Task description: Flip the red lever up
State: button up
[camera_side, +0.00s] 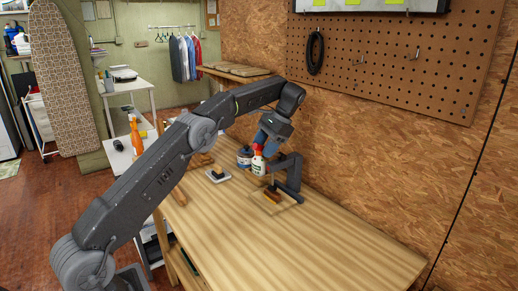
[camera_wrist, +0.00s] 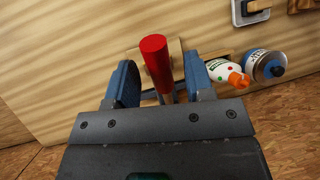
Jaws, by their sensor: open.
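The red lever (camera_wrist: 157,64) is a red cylinder on a grey shaft. In the wrist view it stands between the two blue fingers of my gripper (camera_wrist: 160,80), with gaps visible on both sides. My gripper is open and not closed on it. Behind the lever is a light wooden base plate (camera_wrist: 176,52). In the side view my gripper (camera_side: 272,135) is over the far part of the bench, above the wooden base (camera_side: 268,204) with a dark grey bracket (camera_side: 291,176). The lever's red end is hard to separate from the bottle in that view, so its angle is unclear.
A white bottle with an orange cap (camera_wrist: 226,73) and a blue can (camera_wrist: 266,65) stand close beside the lever. The wooden bench (camera_side: 320,240) is clear toward the front right. A pegboard wall (camera_side: 400,60) rises behind.

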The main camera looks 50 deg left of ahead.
jog(key=shift+s+f+t, duration=0.3)
jog(key=shift+f+t, duration=0.15)
jog(key=shift+t, duration=0.25)
jog(key=shift+s+f+t, duration=0.3)
jog(key=shift+f+t, duration=0.1)
jog(key=shift+t, duration=0.3)
jog(key=s+d+r+t, duration=0.2)
jog(key=d+r, duration=0.1)
jog(key=r, duration=0.3)
jog(key=s+d+r+t, duration=0.1)
jog(key=d+r, duration=0.1)
jog(key=r, duration=0.5)
jog(key=s+d+f+t, duration=0.1)
jog(key=s+d, duration=0.3)
jog(key=s, duration=0.3)
jog(key=s+d+f+t+h, duration=0.1)
jog(key=s+d+t, duration=0.1)
jog(key=s+d, duration=0.2)
jog(key=s+d+f+t, duration=0.1)
jog(key=s+d, duration=0.4)
jog(key=s, duration=0.6)
jog(key=shift+f+n+t+h, duration=0.3)
jog(key=shift+h, duration=0.1)
